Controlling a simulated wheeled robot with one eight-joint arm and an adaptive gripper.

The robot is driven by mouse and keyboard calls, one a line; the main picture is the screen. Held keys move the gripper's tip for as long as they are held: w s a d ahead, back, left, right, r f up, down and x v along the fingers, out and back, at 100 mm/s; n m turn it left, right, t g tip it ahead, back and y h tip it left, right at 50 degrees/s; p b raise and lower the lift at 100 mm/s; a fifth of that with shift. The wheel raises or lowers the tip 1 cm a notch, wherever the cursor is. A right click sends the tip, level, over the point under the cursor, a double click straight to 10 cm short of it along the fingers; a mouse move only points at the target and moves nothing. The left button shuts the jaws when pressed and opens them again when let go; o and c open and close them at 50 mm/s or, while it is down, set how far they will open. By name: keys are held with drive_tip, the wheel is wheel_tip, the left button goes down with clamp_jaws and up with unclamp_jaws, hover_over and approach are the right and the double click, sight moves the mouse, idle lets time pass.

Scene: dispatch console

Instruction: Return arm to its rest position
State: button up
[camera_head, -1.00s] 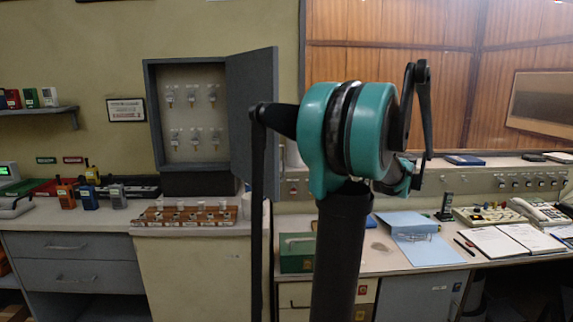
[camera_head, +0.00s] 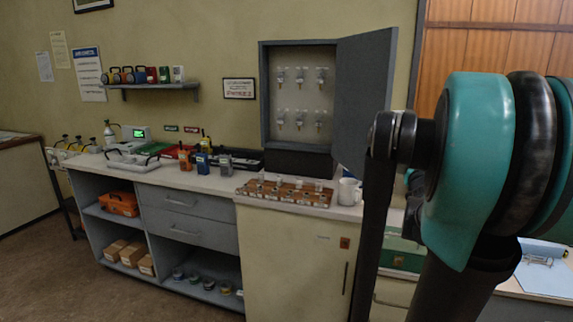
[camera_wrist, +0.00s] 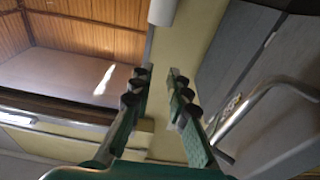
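My gripper (camera_wrist: 160,74) shows in the wrist view with its two green, dark-padded fingers apart and nothing between them. Behind the fingers are a yellowish wall, wood panelling and a grey surface with a metal bar. In the head view my arm fills the right side, with a large teal and black joint (camera_head: 470,165) close to the camera and dark links running down. My gripper cannot be seen in the head view.
An open grey key cabinet (camera_head: 296,105) hangs behind my arm. Below it, a counter (camera_head: 225,184) holds a wooden rack (camera_head: 285,192), a white mug (camera_head: 348,191) and radios (camera_head: 203,162). A shelf (camera_head: 150,87) is on the wall. Brown floor (camera_head: 60,265) is open at left.

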drive_tip(key=s+a+f+m+g, duration=0.1)
drive_tip(key=s+a+f+g, duration=0.2)
drive_tip(key=f, duration=0.4)
drive_tip(key=s+a+f+g, duration=0.2)
drive_tip(key=s+f+g, duration=0.1)
drive_tip(key=f, duration=0.5)
drive_tip(key=s+a+f+n+g+y, duration=0.4)
drive_tip(key=s+a+f+g+y, duration=0.2)
drive_tip(key=s+a+f, duration=1.1)
wheel_tip(320, 180, down, 2)
drive_tip(key=shift+s+f+n+g, duration=0.1)
drive_tip(key=shift+s+n+g, duration=0.2)
drive_tip(key=shift+s+g, duration=0.85)
drive_tip(key=shift+w, duration=0.2)
